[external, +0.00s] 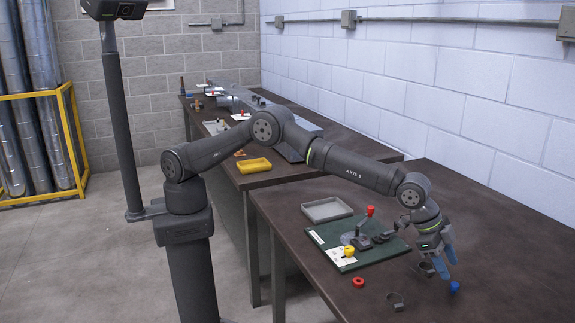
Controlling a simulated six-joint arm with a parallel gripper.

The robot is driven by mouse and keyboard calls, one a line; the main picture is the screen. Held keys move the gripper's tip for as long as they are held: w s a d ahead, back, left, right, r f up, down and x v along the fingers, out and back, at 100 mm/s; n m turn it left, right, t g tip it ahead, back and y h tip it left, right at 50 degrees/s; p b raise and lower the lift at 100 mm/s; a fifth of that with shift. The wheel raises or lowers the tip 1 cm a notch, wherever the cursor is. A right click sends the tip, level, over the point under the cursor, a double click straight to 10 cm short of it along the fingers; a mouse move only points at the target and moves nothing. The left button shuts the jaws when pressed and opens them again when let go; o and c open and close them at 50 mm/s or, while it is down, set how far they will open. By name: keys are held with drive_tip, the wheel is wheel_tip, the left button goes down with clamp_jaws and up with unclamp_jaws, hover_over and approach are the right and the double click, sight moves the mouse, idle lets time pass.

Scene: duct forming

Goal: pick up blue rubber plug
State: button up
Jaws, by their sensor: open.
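The blue rubber plug (455,287) is a small blue piece on the dark table near its right front part. My gripper (446,267) points down at it with its two blue fingers apart. The fingertips are just above and beside the plug; I cannot tell whether they touch it. Nothing shows between the fingers higher up.
A red ring (358,282) and dark clamp rings (396,301) lie left of the plug. A green board (322,244) carries a black fixture with a red knob (370,210) and a yellow piece (349,251). A grey tray (326,209) stands behind. The right front table is clear.

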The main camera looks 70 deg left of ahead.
sight(458, 292)
drive_tip(key=x, duration=0.3)
drive_tip(key=shift+s+f, duration=0.15)
drive_tip(key=shift+f, duration=0.2)
drive_tip(key=shift+x, duration=0.85)
drive_tip(key=shift+d, duration=0.1)
clamp_jaws()
